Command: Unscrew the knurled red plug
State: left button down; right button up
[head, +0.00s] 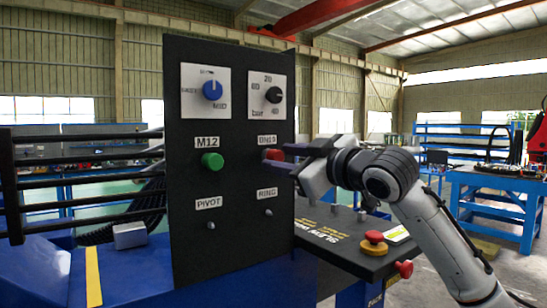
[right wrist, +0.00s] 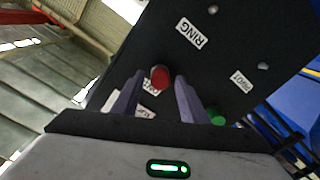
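The red plug (head: 273,154) sticks out of the black upright panel (head: 238,160), under the right-hand label of the upper row. My right gripper (head: 283,160) comes in from the right, its fingers pointing at the plug. In the right wrist view the red plug (right wrist: 159,77) sits between the tips of my right gripper (right wrist: 158,80), with a gap to each finger. The fingers look open and do not appear to touch it. The knurling is too small to make out. My left gripper is not in view.
A green plug (head: 212,161) under the M12 label sits to the left of the red one. A blue knob (head: 213,90) and a black knob (head: 274,95) are above. Small pins stick out below. A desk with a red-topped button (head: 374,243) stands at right.

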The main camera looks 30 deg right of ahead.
jog(key=m, duration=0.4)
jog(key=shift+a, duration=0.1)
jog(key=m, duration=1.4)
grip_shut()
